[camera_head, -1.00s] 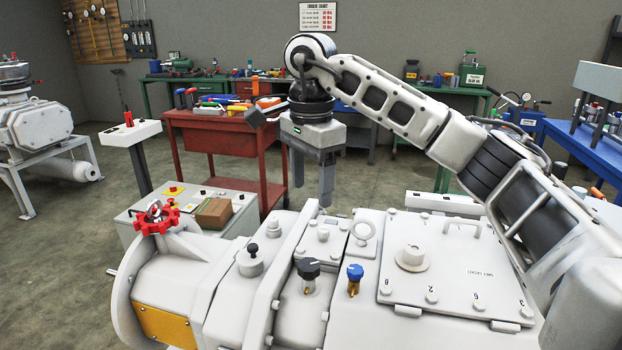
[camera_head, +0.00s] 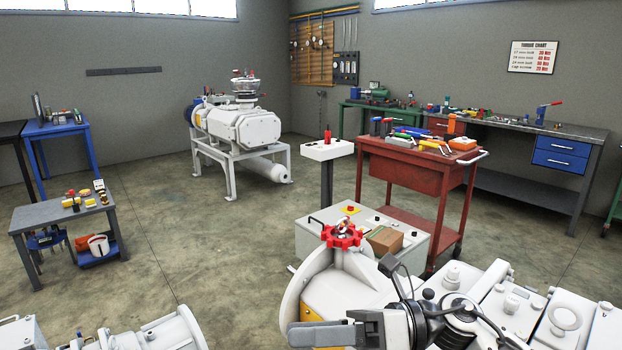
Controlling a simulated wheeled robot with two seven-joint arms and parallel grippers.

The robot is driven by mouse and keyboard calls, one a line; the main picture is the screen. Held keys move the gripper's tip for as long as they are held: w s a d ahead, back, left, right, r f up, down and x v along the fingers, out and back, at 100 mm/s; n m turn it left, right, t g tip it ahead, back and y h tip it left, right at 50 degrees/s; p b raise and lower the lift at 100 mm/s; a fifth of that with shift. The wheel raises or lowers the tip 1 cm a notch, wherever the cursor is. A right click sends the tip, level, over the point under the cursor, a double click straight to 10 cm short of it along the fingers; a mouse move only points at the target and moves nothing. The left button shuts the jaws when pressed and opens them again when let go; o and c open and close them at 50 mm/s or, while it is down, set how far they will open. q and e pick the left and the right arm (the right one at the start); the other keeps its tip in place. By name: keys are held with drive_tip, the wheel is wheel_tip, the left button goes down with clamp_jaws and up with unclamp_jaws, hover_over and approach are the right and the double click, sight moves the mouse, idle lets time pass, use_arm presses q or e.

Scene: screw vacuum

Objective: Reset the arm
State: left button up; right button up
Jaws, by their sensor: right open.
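My right gripper (camera_head: 318,334) is at the bottom centre, in front of the white vacuum pump (camera_head: 325,290). Its grey fingers point left, and it holds nothing that I can see. The dark wrist and white links of my right arm lie low across the pump at the lower right. The red handwheel (camera_head: 342,236) on the pump stands just behind the gripper, apart from it in the picture.
A grey control box (camera_head: 310,240) with a cardboard block (camera_head: 385,240) stands behind the pump. A red tool cart (camera_head: 410,170) is beyond it. A grey small table (camera_head: 60,220) is at the left, a second pump (camera_head: 240,128) at the back. Open floor lies between.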

drive_tip(key=w+d+f+m+t+h, duration=0.1)
drive_tip(key=d+f+m+t+h, duration=0.25)
drive_tip(key=m+t, duration=0.85)
drive_tip(key=w+d+f+m+t+h, duration=0.25)
drive_tip(key=f+m+t, duration=0.35)
drive_tip(key=m, duration=1.1)
drive_tip(key=s+d+f+m+g+h, duration=0.3)
drive_tip(key=s+d+f+m+h, duration=0.1)
drive_tip(key=s+f+m, duration=0.3)
drive_tip(key=s+d+f+m+g+h, duration=0.2)
drive_tip(key=s+d+f+m+h, duration=0.2)
drive_tip(key=s+f+m, duration=0.3)
wheel_tip(320, 180, down, 4)
drive_tip(key=shift+m+g+h, duration=0.4)
drive_tip(key=shift+m+h, duration=0.2)
drive_tip(key=shift+s, duration=0.1)
